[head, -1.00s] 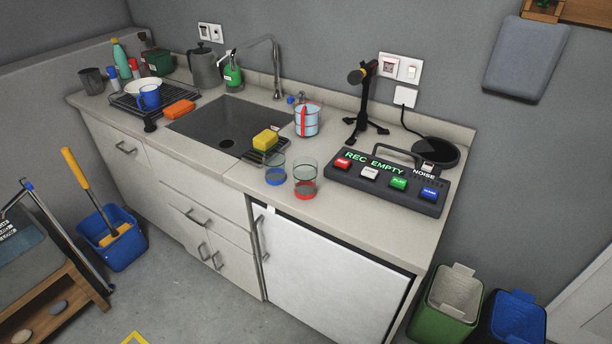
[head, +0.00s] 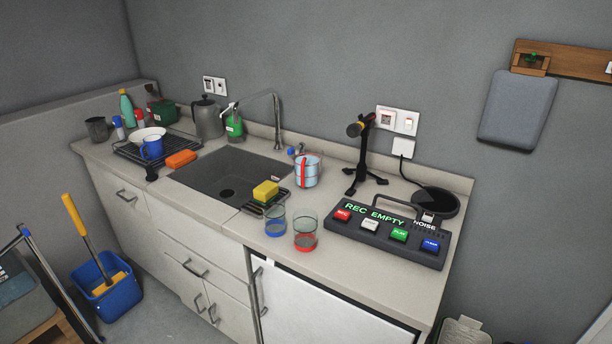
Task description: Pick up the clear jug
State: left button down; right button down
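The clear jug (head: 307,171) stands upright on the counter, right of the sink and near the wall. It looks light blue and see-through, with a red stripe or handle on the side facing me. Neither of my grippers shows in the head view.
Two glasses, one with a blue base (head: 275,221) and one with a red base (head: 305,231), stand in front of the jug. A microphone stand (head: 364,160) and a button box (head: 388,232) are to its right. A yellow sponge (head: 265,190) sits by the sink (head: 225,180).

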aim_at(308, 158)
jog(key=i+j, duration=0.15)
jog(key=j, duration=0.2)
jog(key=i+j+z, duration=0.15)
jog(key=j, duration=0.25)
jog(key=i+j, duration=0.15)
jog(key=j, duration=0.2)
jog(key=i+j+z, duration=0.15)
jog(key=j, duration=0.25)
jog(key=i+j, duration=0.1)
jog(key=j, duration=0.25)
jog(key=i+j+z, duration=0.15)
jog(key=j, duration=0.25)
